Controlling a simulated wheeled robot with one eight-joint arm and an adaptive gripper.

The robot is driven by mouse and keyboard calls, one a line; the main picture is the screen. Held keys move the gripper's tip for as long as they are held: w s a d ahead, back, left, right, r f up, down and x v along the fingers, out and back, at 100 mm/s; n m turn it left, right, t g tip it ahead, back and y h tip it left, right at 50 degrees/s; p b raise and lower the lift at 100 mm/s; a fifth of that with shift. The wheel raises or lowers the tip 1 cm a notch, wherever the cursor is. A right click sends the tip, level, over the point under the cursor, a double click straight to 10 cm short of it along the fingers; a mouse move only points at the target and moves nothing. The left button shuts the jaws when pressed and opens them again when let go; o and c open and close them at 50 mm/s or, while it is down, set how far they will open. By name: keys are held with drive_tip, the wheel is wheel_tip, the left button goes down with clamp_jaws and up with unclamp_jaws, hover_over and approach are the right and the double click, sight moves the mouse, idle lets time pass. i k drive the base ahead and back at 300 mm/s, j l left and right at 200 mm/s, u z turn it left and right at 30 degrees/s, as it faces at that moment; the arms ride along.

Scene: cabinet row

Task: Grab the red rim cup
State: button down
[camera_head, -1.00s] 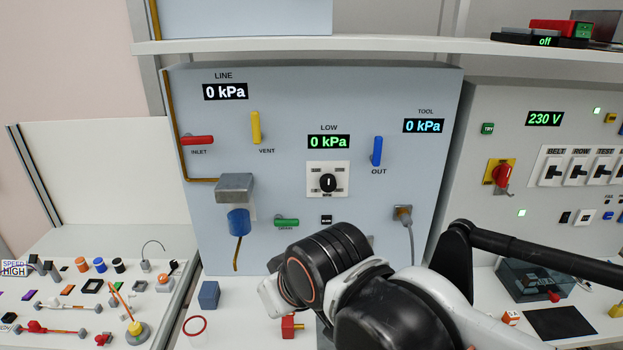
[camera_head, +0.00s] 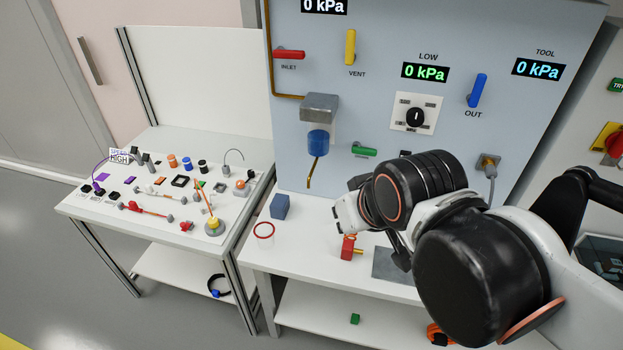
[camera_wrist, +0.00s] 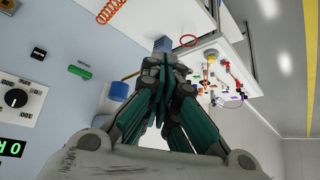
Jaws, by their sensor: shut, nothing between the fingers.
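The red rim cup (camera_head: 264,230) stands on the white bench near its left end. Its red rim shows as a ring, and the pale body is hard to tell from the bench. The red rim also shows in the wrist view (camera_wrist: 188,41), up and to the right of the fingertips. My gripper (camera_wrist: 163,62) is shut and empty, with its green-grey fingers together. The cup is apart from the fingers. In the head view my arm's wrist hides most of the gripper, to the right of the cup.
A blue-grey block (camera_head: 280,206) stands just behind the cup. A red part with a brass end (camera_head: 348,247) lies to the right. The blue panel (camera_head: 350,80) rises behind. A side table (camera_head: 90,205) with several small parts stands left, across a gap.

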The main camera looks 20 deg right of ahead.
sight(263, 232)
drive_tip(key=l+u, duration=0.1)
drive_tip(key=u, duration=0.85)
drive_tip(key=k+l+u, duration=0.1)
drive_tip(key=u, duration=0.35)
drive_tip(key=k+l+u, duration=0.65)
drive_tip(key=k+u, duration=0.25)
drive_tip(key=k, duration=0.45)
